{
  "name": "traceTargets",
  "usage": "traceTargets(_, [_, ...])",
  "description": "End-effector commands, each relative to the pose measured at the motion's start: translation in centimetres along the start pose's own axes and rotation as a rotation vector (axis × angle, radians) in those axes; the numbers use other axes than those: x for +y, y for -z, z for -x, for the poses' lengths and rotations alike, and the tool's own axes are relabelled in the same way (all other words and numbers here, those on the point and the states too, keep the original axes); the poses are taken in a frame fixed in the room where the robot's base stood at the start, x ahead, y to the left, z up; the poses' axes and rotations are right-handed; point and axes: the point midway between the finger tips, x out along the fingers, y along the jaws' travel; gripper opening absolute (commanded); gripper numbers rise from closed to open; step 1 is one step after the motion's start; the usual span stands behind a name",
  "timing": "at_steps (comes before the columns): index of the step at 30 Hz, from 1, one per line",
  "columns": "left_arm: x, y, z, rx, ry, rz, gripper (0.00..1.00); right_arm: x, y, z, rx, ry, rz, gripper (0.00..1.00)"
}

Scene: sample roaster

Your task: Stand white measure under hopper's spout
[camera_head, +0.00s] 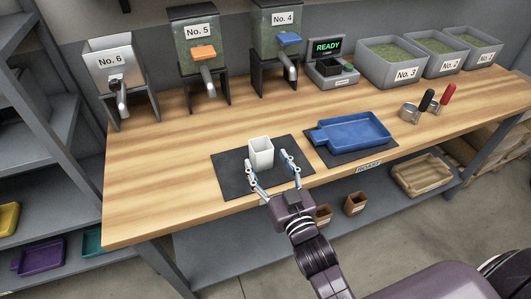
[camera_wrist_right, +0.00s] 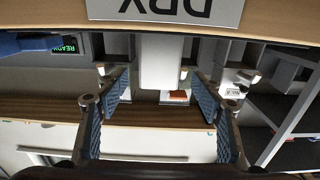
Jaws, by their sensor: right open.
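The white measure (camera_head: 261,152), a square open-topped cup, stands upright on a dark mat (camera_head: 232,179) near the front of the bench. My right gripper (camera_head: 268,163) is open at the front edge, its fingers pointing at the measure. In the right wrist view, which is upside down, the white measure (camera_wrist_right: 162,60) shows between and beyond the spread fingers (camera_wrist_right: 160,78). Hoppers No. 6 (camera_head: 109,68), No. 5 (camera_head: 195,45) and No. 4 (camera_head: 276,33) stand on dark frames at the back, each with a spout. My left gripper is out of view.
A blue tray (camera_head: 352,132) lies on a second dark mat right of the measure. A READY display unit (camera_head: 328,66), grey bins (camera_head: 392,62) and two handled scoops (camera_head: 424,102) stand farther right. Bare wood lies between the measure and the hoppers.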

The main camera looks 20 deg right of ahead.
Motion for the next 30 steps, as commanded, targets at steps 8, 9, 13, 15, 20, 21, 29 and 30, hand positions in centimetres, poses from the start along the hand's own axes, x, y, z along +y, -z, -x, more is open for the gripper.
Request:
traceTargets(8, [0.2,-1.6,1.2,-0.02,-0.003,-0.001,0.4,0.2,0.4,-3.7,0.001,-0.001,0.0,0.61])
traceTargets(9, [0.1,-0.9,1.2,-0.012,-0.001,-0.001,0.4,0.2,0.3,-4.2,0.0,-0.001,0.0,0.61])
traceTargets(13, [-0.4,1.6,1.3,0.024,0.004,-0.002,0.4,0.2,0.2,-5.2,0.0,-0.001,-0.001,0.61])
traceTargets(15, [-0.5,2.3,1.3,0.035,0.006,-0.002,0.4,0.2,0.1,-5.3,-0.001,-0.001,-0.001,0.61])
traceTargets(20, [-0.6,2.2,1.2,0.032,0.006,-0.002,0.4,0.2,0.1,-5.3,-0.001,-0.001,-0.001,0.61])
traceTargets(21, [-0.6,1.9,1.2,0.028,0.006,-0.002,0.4,0.2,0.1,-5.3,-0.001,-0.001,-0.001,0.59])
traceTargets(29, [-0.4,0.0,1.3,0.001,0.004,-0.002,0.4,0.1,0.1,-5.3,-0.001,-0.001,-0.001,0.3])
traceTargets(30, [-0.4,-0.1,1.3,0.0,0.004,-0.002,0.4,0.1,0.1,-5.3,-0.001,-0.001,-0.001,0.26])
